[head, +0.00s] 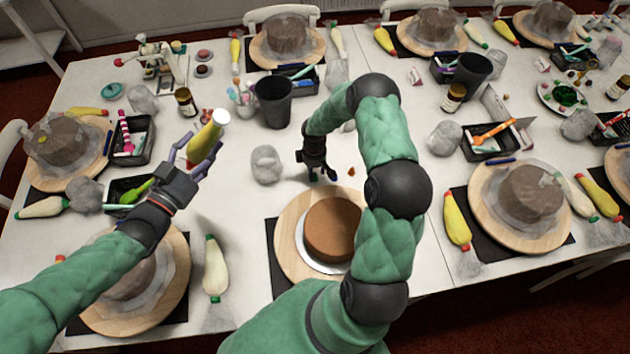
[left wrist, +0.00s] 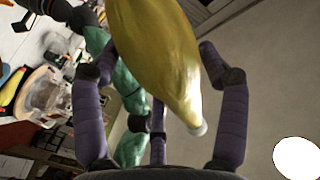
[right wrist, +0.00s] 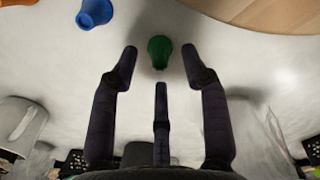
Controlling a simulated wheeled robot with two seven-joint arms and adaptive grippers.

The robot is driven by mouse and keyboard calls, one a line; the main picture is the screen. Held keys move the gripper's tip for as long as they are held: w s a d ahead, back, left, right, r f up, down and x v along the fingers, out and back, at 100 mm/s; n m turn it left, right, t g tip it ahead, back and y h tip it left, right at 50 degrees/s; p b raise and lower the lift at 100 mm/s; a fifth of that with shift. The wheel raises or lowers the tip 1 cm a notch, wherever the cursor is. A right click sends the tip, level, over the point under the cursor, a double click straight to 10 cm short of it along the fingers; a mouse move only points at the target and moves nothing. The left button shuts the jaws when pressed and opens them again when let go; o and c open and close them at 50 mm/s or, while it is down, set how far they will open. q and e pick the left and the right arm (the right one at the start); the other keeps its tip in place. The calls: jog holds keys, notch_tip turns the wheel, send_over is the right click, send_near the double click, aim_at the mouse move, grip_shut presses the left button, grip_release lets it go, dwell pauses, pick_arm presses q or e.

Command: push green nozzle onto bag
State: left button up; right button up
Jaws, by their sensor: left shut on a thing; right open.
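A yellow piping bag (head: 205,142) is held above the table by my left gripper (head: 197,154), tilted with its white end up and right in the head view. In the left wrist view the bag (left wrist: 160,45) lies between the fingers, and a small pale tip shows at its narrow end. The green nozzle (right wrist: 160,50) stands on the white table in the right wrist view. My right gripper (head: 320,172) is open and empty, low over the table, with its fingertips on either side of the nozzle; contact cannot be told. I cannot make out the nozzle in the head view.
A blue nozzle (right wrist: 95,12) stands near the green one. A brown cake (head: 332,228) on a wooden turntable (head: 288,240) is just in front of my right gripper. A dark cup (head: 273,102) and a crumpled clear bag (head: 266,165) stand close by.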

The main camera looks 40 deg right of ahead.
aim_at(197, 139)
pick_arm(q)
jog(key=shift+f+b, duration=0.75)
jog(key=shift+f, duration=0.3)
pick_arm(e)
jog(key=shift+f, duration=1.25)
pick_arm(q)
jog(key=shift+r, duration=0.1)
pick_arm(e)
jog(key=c, duration=0.9)
pick_arm(q)
jog(key=shift+r+p, duration=4.5)
jog(key=shift+p, duration=0.05)
pick_arm(e)
jog(key=shift+r, duration=7.55)
pick_arm(q)
jog(key=shift+c, duration=0.3)
